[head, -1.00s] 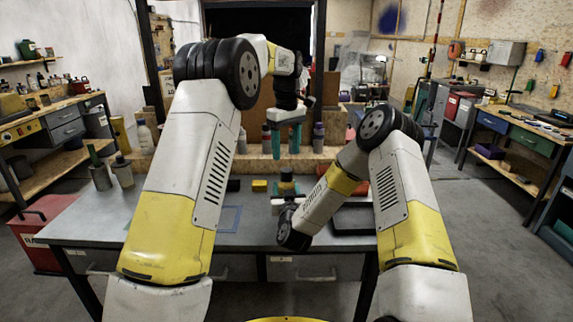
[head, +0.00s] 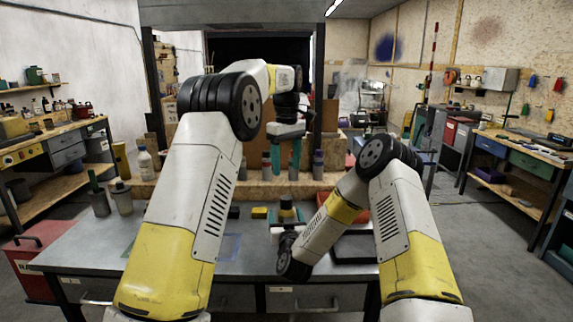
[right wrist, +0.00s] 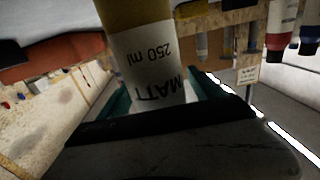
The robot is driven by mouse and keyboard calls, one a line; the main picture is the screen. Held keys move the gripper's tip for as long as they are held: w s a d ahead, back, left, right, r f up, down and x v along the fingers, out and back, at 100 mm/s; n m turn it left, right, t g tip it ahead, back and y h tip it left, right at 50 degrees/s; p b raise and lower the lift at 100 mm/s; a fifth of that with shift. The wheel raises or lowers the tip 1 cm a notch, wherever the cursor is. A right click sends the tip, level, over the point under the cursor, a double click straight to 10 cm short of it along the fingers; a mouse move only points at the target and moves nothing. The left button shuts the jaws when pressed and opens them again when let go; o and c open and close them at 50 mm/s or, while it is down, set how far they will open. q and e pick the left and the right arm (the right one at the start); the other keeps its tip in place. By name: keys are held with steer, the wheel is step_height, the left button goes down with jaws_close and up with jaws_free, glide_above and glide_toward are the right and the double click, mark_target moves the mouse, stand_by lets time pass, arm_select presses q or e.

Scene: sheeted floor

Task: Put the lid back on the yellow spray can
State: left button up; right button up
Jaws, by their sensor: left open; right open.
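A can with a yellow-brown body and a white label reading "MATT" and "250 ml" fills the middle of the right wrist view; this spray can (right wrist: 140,50) appears upside down there, its top out of frame. My right gripper (right wrist: 160,92) has its teal fingers on either side of the can; contact is unclear. In the head view the spray can (head: 287,204) shows only partly behind my right arm. My left gripper (head: 287,155) is open and empty, fingers down, above and beyond the bench. A small yellow object (head: 259,212) lies left of the can; I cannot tell whether it is the lid.
The grey bench (head: 180,262) has bare room at its front left. A dark tray (head: 355,249) lies right of my right forearm. Two containers, one a grey pot (head: 100,203), stand at the left. Several bottles line a wooden shelf (head: 225,190) behind the bench.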

steer(key=shift+s, duration=0.1)
steer(key=s, duration=0.7)
steer(key=shift+s+d, duration=0.25)
steer(key=shift+d, duration=0.15)
